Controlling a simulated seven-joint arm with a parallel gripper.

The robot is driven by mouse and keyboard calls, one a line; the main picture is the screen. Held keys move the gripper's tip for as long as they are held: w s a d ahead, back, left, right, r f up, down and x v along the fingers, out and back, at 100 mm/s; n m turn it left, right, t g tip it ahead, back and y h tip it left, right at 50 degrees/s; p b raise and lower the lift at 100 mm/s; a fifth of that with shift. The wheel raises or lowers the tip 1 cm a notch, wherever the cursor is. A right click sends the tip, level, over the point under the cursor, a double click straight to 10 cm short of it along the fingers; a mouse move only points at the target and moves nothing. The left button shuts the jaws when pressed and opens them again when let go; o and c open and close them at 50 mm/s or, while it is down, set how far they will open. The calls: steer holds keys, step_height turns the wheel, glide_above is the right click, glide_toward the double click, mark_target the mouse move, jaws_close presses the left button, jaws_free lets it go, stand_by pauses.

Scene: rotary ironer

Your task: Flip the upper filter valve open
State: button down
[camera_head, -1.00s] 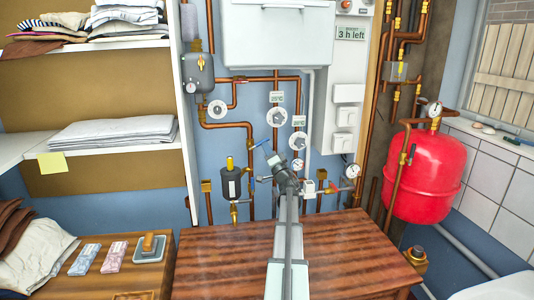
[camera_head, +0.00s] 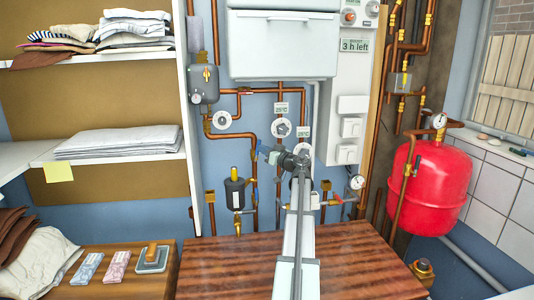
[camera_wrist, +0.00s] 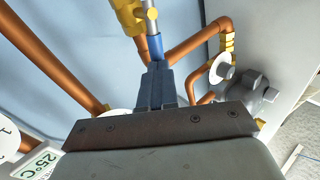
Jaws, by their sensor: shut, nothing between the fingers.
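A brass valve (camera_wrist: 130,15) shows at the top of the wrist view, with a silver stem and a blue-sleeved lever (camera_wrist: 155,46) angled down toward my gripper. I take it for the upper filter valve. The blue fingers of my gripper (camera_wrist: 157,72) are shut with nothing between them. Their tips are at or very near the lever's end; I cannot tell if they touch. In the head view my gripper (camera_head: 264,154) is in front of the wall, above and right of the dark filter canister (camera_head: 235,194). My wrist hides part of the valve area there.
Copper pipes (camera_wrist: 53,62) run close around my gripper. Round white dials (camera_head: 282,128) and a grey pump-like fitting (camera_wrist: 258,92) are nearby. A wooden counter (camera_head: 220,262) lies below, and a red tank (camera_head: 416,190) stands right. The space over the counter is mostly clear.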

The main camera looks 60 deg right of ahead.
steer(key=shift+w+a+r+n, duration=0.15)
steer(key=shift+w+a+n, duration=0.1)
steer(key=shift+w+n, duration=0.05)
steer(key=shift+a, duration=0.15)
stand_by(0.5)
steer(key=r+v, duration=0.1)
steer(key=v, duration=1.2)
steer(key=shift+s, duration=0.45)
steer(key=shift+r, duration=0.15)
